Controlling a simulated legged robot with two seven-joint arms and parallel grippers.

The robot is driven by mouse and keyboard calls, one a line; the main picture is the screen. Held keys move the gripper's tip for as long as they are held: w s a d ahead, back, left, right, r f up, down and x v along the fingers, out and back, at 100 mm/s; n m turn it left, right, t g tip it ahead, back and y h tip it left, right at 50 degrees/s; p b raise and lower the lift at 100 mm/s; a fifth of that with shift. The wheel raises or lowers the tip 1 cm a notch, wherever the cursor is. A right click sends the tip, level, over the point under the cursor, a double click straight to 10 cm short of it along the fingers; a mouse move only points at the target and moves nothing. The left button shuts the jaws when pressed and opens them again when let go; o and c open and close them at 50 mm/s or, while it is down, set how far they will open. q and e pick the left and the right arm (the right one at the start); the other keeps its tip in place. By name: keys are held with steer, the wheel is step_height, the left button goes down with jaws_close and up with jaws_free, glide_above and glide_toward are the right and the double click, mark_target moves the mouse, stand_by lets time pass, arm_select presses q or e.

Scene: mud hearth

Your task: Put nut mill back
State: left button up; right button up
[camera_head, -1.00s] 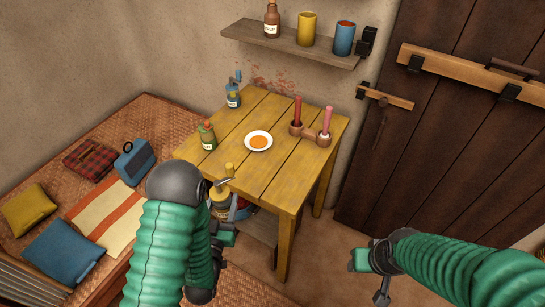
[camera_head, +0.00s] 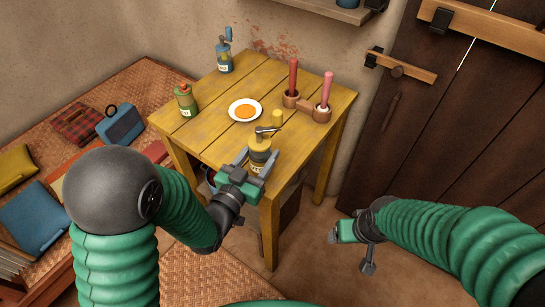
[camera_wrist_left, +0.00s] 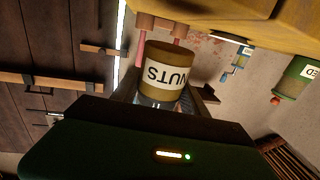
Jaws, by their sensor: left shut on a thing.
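My left gripper (camera_head: 257,163) is shut on the yellow nut mill (camera_head: 260,150), which has a grey crank and a yellow knob (camera_head: 277,118). The mill looks about upright over the front part of the yellow table (camera_head: 205,133); I cannot tell how high. In the left wrist view, the mill (camera_wrist_left: 168,68) shows an upside-down "NUTS" label between the fingers. A blue mill (camera_head: 224,58) stands at the table's back left, and a green one (camera_head: 186,101) at the left edge. My right gripper (camera_head: 340,233) hangs right of the table; its fingers are unclear.
A white plate (camera_head: 232,110) with orange food lies mid-table. A shelf (camera_head: 325,8) is above, a plank door (camera_head: 430,130) to the right, and a cushioned bed (camera_head: 140,80) to the left.

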arm_select(q)
steer(key=p+x, duration=0.1)
steer(key=x, duration=0.1)
steer(key=shift+w+d, duration=0.2)
steer(key=shift+d, duration=0.05)
steer(key=w, duration=0.4)
steer(key=shift+w+d+f, duration=0.15)
steer(key=shift+w+f, duration=0.2)
steer(key=shift+w, duration=0.05)
steer(key=shift+w+f, duration=0.15)
steer(key=shift+f, duration=0.15)
step_height(320, 180, down, 3)
steer(key=shift+d+r, duration=0.1)
steer(key=shift+d, duration=0.4)
steer(key=o, duration=1)
steer(key=shift+a+b, duration=0.1)
steer(key=shift+b, duration=0.2)
steer(key=o, duration=0.5)
steer(key=shift+a, duration=0.25)
arm_select(e)
steer(key=shift+a+f, duration=0.45)
arm_select(q)
steer(key=shift+d, duration=0.1)
arm_select(e)
steer(key=shift+d+r, duration=0.1)
